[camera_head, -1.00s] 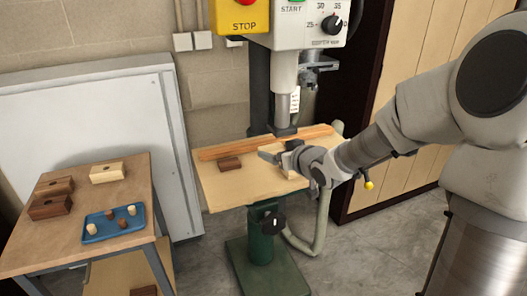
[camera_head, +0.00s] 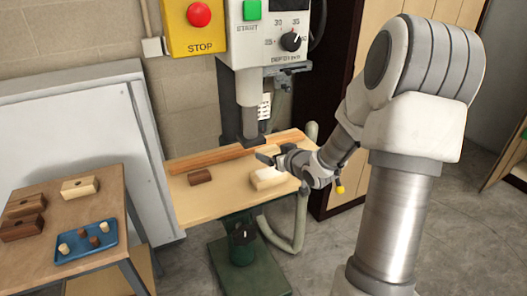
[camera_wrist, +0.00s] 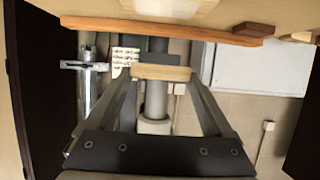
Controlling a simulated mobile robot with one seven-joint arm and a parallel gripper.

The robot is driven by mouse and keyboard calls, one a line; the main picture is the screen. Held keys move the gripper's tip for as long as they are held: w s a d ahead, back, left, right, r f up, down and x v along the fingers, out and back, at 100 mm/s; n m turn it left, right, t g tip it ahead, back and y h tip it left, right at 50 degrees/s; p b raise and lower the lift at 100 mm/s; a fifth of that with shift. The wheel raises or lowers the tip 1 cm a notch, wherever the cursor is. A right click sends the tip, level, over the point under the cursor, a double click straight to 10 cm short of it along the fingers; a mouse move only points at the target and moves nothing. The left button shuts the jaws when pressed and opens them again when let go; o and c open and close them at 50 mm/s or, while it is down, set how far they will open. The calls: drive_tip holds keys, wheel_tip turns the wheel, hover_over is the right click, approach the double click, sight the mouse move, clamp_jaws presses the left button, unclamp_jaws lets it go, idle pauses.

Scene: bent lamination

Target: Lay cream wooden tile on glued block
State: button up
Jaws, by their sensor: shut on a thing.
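A cream block (camera_head: 267,178) lies on the drill press table, at the right, in front of the wooden strip. A pale block with a lighter top face (camera_wrist: 168,8) shows at the top edge of the wrist view; I cannot make out glue on it. My gripper (camera_head: 266,158) is just above and behind the cream block, seen side-on. In the wrist view my gripper (camera_wrist: 161,76) is shut on a thin cream wooden tile (camera_wrist: 161,73), held crosswise between its fingertips. The tile is apart from the block in the wrist view and cannot be made out in the head view.
A long wooden strip (camera_head: 225,155) crosses the press table behind the block, under the press head (camera_head: 250,120). A small brown block (camera_head: 200,177) lies to the left. The side table has a cream block (camera_head: 80,187), brown blocks (camera_head: 23,227) and a blue tray (camera_head: 86,242) of plugs.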

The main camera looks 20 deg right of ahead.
sight(273, 178)
drive_tip(key=shift+f+b, duration=2.75)
drive_tip(key=shift+f, duration=0.5)
drive_tip(key=shift+f, duration=0.15)
drive_tip(key=o, duration=1.1)
drive_tip(key=shift+r+p, duration=2.35)
drive_tip(key=shift+r, duration=0.65)
